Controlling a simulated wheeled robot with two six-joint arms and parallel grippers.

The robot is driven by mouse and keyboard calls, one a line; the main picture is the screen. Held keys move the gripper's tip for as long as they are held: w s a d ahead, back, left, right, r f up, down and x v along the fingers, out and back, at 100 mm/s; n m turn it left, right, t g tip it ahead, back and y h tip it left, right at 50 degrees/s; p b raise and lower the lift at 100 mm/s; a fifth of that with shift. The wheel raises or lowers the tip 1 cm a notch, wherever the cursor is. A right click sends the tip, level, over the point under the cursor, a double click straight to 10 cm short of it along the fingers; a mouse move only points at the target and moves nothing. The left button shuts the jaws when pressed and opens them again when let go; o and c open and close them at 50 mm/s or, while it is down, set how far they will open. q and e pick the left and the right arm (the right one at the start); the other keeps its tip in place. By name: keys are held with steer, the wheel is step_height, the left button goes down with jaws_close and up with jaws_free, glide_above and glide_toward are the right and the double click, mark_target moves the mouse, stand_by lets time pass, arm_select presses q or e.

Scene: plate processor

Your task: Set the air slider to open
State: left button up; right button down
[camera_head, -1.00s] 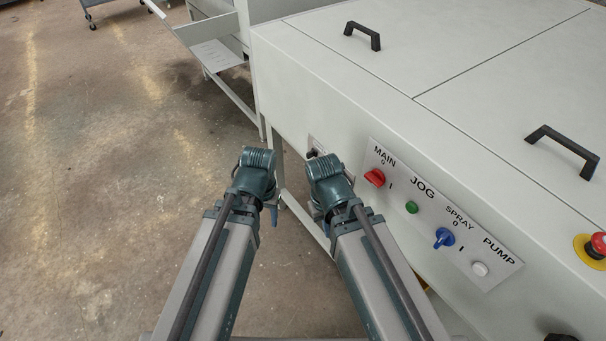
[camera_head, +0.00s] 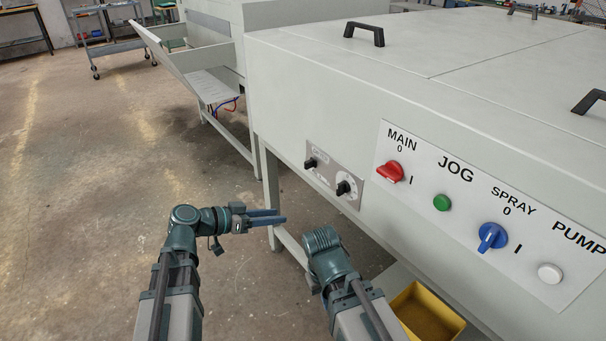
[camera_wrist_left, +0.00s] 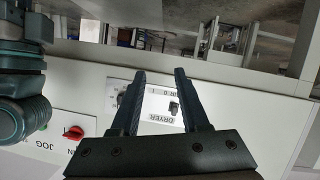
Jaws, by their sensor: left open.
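A small grey panel (camera_head: 345,160) on the machine's front holds a black slider handle (camera_head: 311,163) at its left and a black dial knob (camera_head: 343,188) at its right. In the left wrist view the panel (camera_wrist_left: 158,118) appears upside down, with a DRYER label and the black slider handle (camera_wrist_left: 173,108) between my fingers in the picture. The small lettering is hard to read. My left gripper (camera_head: 286,217) is open and empty, pointing right, below and left of the panel; its fingers also frame the wrist view (camera_wrist_left: 160,72). My right arm's wrist shows, but its fingers are hidden.
Right of the panel are a red MAIN switch (camera_head: 390,172), green JOG button (camera_head: 441,202), blue SPRAY switch (camera_head: 492,237) and white PUMP button (camera_head: 550,273). A yellow bin (camera_head: 428,312) sits below. Open floor lies to the left.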

mark_target(305, 165)
arm_select(q)
steer(key=w+a+r+m+t+h, duration=0.2)
steer(key=w+a+r+t+h, duration=0.15)
steer(key=r, duration=0.45)
steer(key=shift+y, duration=0.45)
steer(key=x, duration=1.3)
steer(key=shift+s+d, duration=0.1)
steer(key=shift+d, duration=0.45)
jaws_close()
